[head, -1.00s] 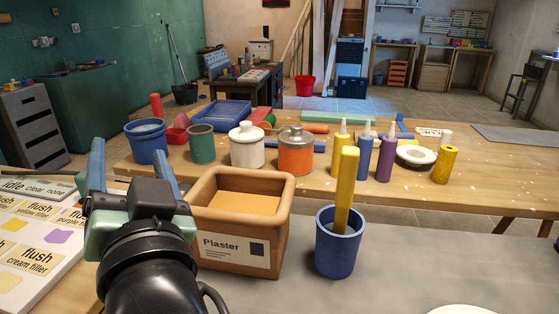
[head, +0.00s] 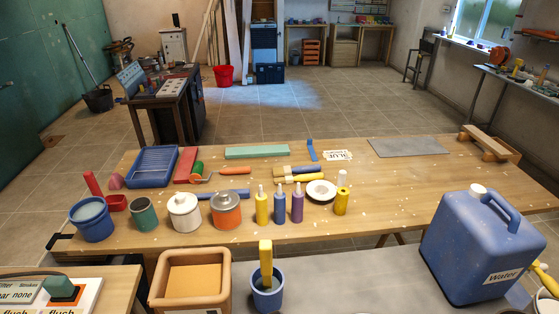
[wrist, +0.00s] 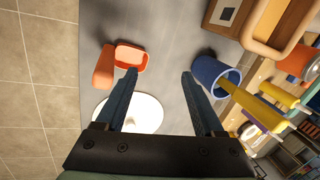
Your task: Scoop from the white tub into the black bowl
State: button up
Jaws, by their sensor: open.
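A white lidded pot (head: 184,212) stands upright on the far wooden table, between a green cup and an orange can. I cannot tell whether it is the white tub. A white round thing (wrist: 146,115) shows in the wrist view, partly behind my left finger; whether it is a plate or a tub is unclear. No black bowl is recognisable in either view. My gripper (wrist: 160,74) is open, with two blue fingers apart and nothing held between them. An orange scoop-like piece (wrist: 131,57) lies on the grey surface beyond the left fingertip. My gripper is not in the head view.
A blue cup (head: 267,296) with a yellow handle stands beside the tan plaster box (head: 170,276). A large blue water canister (head: 470,250) stands at the right. Bottles and cans crowd the far table (head: 420,180). Grey surface (head: 350,280) between cup and canister looks clear.

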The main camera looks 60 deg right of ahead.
jog(key=s+m+p, duration=0.1)
jog(key=s, duration=0.1)
jog(key=s+a+r+m+g+y+p, duration=0.1)
jog(key=s+a+g+p, duration=0.1)
jog(key=s, duration=0.1)
jog(key=shift+s+r+m+y+p, duration=0.3)
jog(key=shift+s+r+m+p, duration=0.05)
jog(key=shift+r+m, duration=0.05)
jog(key=shift+s+a, duration=0.1)
jog(key=shift+s, duration=0.25)
jog(key=shift+s+a+f+m+g, duration=0.1)
jog(key=shift+s+f+m+g, duration=0.05)
jog(key=shift+f+m+g, duration=0.2)
jog(key=shift+w+a+f+p, duration=0.1)
jog(key=shift+f+p, duration=0.25)
jog(key=shift+f, duration=1.75)
jog(key=shift+w+a+f+p, duration=0.1)
jog(key=shift+f+p, duration=0.2)
jog(key=shift+f, duration=1.75)
jog(key=shift+w+a+f+p, duration=0.1)
jog(key=shift+f+p, duration=0.25)
jog(key=shift+f, duration=1.75)
grip_shut()
